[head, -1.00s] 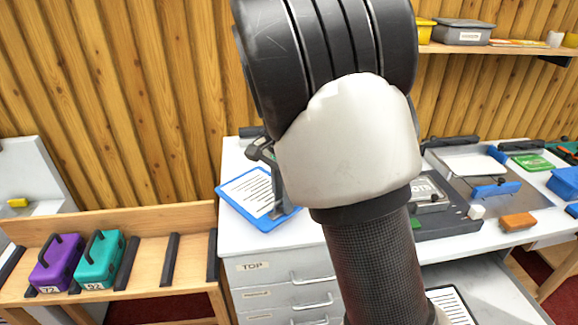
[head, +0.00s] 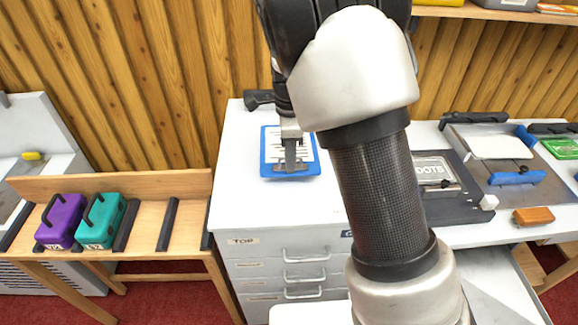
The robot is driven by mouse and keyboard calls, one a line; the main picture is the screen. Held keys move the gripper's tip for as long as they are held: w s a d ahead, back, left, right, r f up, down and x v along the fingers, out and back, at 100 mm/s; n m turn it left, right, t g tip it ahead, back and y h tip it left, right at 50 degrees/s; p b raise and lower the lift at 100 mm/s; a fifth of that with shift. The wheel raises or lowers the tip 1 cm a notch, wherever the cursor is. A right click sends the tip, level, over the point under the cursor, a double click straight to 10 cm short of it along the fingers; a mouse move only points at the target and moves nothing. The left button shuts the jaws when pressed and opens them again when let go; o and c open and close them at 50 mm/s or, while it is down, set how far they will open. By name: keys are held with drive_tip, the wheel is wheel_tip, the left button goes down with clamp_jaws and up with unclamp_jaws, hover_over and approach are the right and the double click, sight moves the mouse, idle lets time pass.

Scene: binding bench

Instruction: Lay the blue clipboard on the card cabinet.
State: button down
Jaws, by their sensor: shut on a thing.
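The blue clipboard (head: 267,160) with white lined paper is over the white top of the card cabinet (head: 240,205), the unit with several drawers, one marked TOP. My gripper (head: 291,168) is shut on the clipboard at its near edge. I cannot tell whether the clipboard touches the cabinet top or hangs just above it. My arm hides part of the cabinet's right side.
A black tool (head: 262,98) lies at the back of the cabinet top. A wooden rack (head: 150,208) with a purple case (head: 62,222) and a teal case (head: 101,222) stands left. A dark press (head: 445,190) and an orange block (head: 534,216) are right. The cabinet's front left top is clear.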

drive_tip(key=shift+f, duration=2.1)
drive_tip(key=c, duration=1.6)
unclamp_jaws()
drive_tip(key=shift+c, duration=0.2)
